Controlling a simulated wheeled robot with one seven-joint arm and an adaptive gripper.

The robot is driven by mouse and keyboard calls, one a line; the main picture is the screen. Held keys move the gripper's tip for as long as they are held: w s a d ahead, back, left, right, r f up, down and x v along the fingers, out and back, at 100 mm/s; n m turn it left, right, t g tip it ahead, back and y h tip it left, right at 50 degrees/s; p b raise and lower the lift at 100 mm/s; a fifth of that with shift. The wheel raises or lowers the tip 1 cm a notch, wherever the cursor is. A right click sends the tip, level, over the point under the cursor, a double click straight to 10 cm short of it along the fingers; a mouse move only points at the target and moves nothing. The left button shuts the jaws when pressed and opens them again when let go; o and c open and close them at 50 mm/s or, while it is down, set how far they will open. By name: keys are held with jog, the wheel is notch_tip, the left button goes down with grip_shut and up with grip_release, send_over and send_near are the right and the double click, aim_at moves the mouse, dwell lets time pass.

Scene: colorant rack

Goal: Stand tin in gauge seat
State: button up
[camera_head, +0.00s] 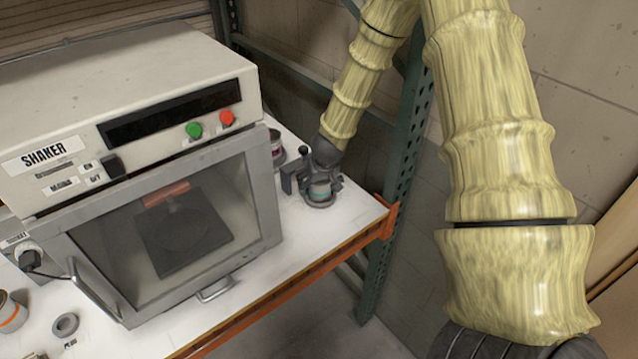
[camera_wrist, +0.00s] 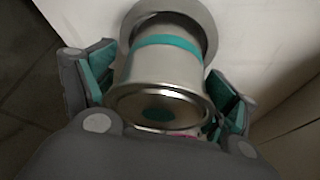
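A silver tin (camera_wrist: 165,72) with a teal band and a teal dot on its lid stands in a grey ring seat (camera_wrist: 208,28) in the wrist view. In the head view the tin (camera_head: 320,191) is partly hidden by my gripper (camera_head: 322,178), and the seat (camera_head: 319,204) shows as a dark ring around its base on the white shelf. In the wrist view my gripper (camera_wrist: 160,92) has its teal-padded fingers spread, one on each side of the tin. Gaps show between the pads and the tin wall, though the right side is partly hidden.
The shaker (camera_head: 165,170) stands left of the tin with its door closed. Another tin (camera_head: 277,150) with a pinkish label stands behind, beside the shaker. A green rack upright (camera_head: 400,165) is close on the right. An orange-banded tin (camera_head: 10,313) and a grey ring (camera_head: 65,325) are at lower left.

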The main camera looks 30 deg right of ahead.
dwell(0.3)
jog(key=shift+b+v, duration=1.05)
jog(key=shift+v, duration=5)
